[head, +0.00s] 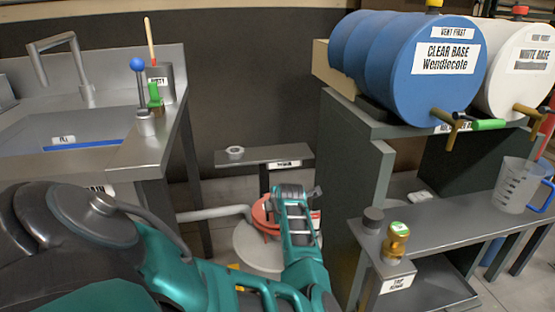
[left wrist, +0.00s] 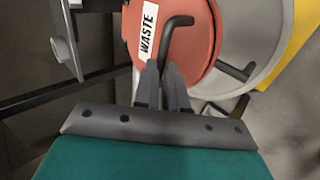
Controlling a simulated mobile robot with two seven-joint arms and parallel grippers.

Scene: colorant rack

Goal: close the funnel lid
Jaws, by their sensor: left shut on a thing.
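The round red funnel lid (left wrist: 200,48) carries a white WASTE label and a dark bent handle (left wrist: 178,21). It lies over a pale grey drum (left wrist: 258,38) in the left wrist view. In the head view the red lid (head: 263,214) shows beside my left wrist, above the drum (head: 252,252). My left gripper (left wrist: 163,75) has its fingers close together at the lid's handle, shut on it; the exact contact is hard to see. My wrist hides the fingers in the head view. My right gripper is not in view.
A small grey shelf (head: 280,153) with a metal ring (head: 235,153) stands behind the drum. A steel sink bench (head: 165,142) is at left. A grey rack (head: 350,165) bearing blue and white barrels is at right, with a jug (head: 517,186) on its lower shelf.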

